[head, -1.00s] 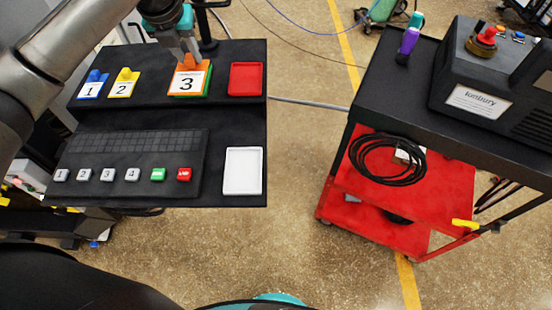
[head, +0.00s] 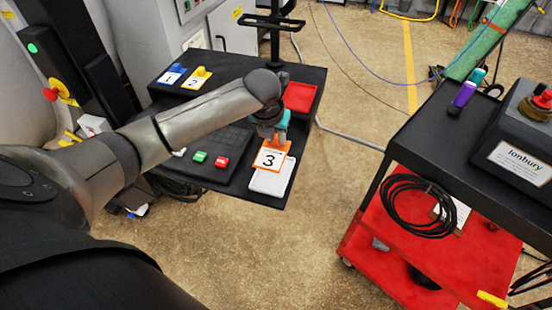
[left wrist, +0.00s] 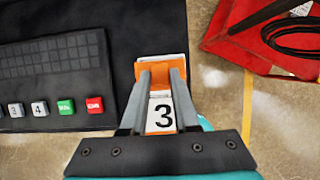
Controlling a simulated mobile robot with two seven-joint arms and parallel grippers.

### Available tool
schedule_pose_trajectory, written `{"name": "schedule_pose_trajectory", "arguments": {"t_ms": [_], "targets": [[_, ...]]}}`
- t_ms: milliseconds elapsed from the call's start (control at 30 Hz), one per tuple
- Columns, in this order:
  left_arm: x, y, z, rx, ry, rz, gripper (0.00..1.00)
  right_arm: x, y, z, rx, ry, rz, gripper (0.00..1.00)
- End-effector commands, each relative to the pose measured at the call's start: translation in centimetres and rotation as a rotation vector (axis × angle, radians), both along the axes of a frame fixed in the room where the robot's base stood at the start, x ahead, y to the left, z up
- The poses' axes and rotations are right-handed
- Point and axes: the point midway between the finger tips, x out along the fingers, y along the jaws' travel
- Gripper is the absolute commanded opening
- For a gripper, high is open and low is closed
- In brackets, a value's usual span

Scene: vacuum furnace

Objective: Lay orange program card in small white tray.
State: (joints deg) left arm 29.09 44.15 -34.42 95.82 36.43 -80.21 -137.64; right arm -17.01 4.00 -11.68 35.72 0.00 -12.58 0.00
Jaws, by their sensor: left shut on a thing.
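The orange program card (head: 270,158), with a white face marked 3, is held by its orange grip in my left gripper (head: 279,138). It is over the back part of the small white tray (head: 268,184) and covers part of it; I cannot tell whether it touches the tray. The left wrist view shows the two fingers (left wrist: 162,80) shut on the grip, with the card (left wrist: 161,116) between them and the white tray's edge (left wrist: 160,57) beyond. My right gripper is not in view.
The red tray (head: 300,97) is behind the white tray on the black table. The blue card (head: 171,76) and yellow card (head: 197,79) lie at the back left. A keypad with a green key (head: 199,157) is beside the tray. A red cart (head: 440,250) stands at the right.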

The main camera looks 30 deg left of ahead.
Motion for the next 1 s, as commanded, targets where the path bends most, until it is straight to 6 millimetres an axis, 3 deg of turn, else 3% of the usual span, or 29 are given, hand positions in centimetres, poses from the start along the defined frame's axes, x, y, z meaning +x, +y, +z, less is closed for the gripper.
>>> {"name": "schedule_pose_trajectory", "arguments": {"t_ms": [100, 333, 533, 1000], "targets": [[0.0, 0.0, -2.5, -0.001, 0.002, 0.001, 0.00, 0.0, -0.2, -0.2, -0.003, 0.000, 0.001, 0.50], [0.0, 0.0, -4.6, 0.000, 0.000, 0.001, 0.00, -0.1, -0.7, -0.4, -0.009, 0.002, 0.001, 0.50], [0.0, 0.0, -7.6, -0.002, 0.001, 0.001, 0.00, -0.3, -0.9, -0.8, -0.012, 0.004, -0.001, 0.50], [0.1, 0.0, -8.5, 0.000, -0.002, 0.000, 0.00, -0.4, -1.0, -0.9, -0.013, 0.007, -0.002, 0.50]]}}
